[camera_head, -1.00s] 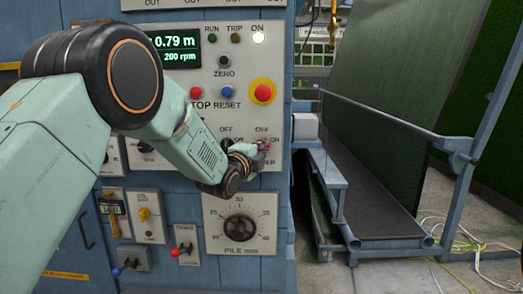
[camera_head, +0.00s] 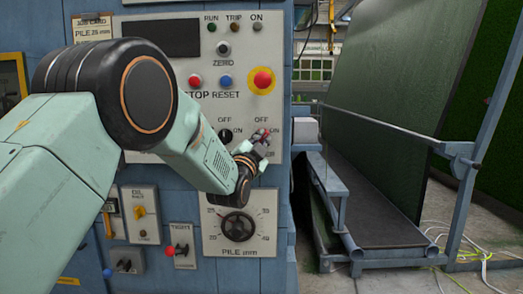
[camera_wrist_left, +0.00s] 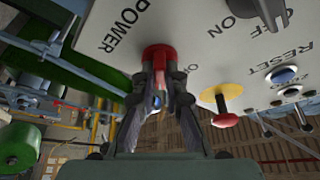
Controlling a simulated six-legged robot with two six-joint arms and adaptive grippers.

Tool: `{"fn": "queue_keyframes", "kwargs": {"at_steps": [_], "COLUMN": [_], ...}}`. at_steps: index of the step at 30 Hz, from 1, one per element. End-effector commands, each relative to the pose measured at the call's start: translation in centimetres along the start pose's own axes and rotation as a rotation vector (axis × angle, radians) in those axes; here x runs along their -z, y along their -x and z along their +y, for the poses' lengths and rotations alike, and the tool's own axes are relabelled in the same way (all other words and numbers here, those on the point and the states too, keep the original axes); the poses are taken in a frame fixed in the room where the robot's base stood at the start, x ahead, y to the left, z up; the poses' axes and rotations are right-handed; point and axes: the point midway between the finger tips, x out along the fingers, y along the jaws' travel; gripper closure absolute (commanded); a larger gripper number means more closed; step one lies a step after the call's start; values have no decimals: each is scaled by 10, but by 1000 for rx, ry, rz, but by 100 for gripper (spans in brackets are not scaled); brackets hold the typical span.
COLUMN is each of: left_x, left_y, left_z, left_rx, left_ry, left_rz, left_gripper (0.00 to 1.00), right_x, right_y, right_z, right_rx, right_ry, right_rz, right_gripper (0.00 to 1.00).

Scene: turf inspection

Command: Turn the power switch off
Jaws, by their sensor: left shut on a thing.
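The power switch is a red rotary knob (camera_wrist_left: 158,51) by the word POWER in the left wrist view. In the head view a bit of its red (camera_head: 267,131) shows at the panel's right edge, below the OFF label, mostly behind my gripper. My left gripper (camera_head: 257,143) is shut on the knob, its wrist tilted. In the left wrist view both fingers (camera_wrist_left: 162,78) close around the knob from either side. The display (camera_head: 162,38) is dark, and the ON lamp (camera_head: 257,18) is unlit. My right gripper is not in view.
A red emergency button (camera_head: 262,80) on a yellow plate sits just above the switch. A black selector (camera_head: 225,135) is left of it, and the pile dial (camera_head: 237,226) below. A conveyor with blue rails (camera_head: 385,132) stands to the right.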

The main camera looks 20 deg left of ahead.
Motion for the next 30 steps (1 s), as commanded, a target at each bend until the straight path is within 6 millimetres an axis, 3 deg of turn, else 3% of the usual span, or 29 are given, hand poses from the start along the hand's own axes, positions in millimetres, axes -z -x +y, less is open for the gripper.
{"fn": "queue_keyframes", "kwargs": {"at_steps": [12,30], "left_x": [-2,-1], "left_y": [1,0], "left_z": [5,6], "left_rx": [150,296], "left_ry": [364,718], "left_rz": [-4,-7], "left_gripper": [100,100], "right_x": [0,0], "right_y": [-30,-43], "right_z": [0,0], "right_rx": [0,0], "right_ry": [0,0], "right_rz": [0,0], "right_gripper": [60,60]}}
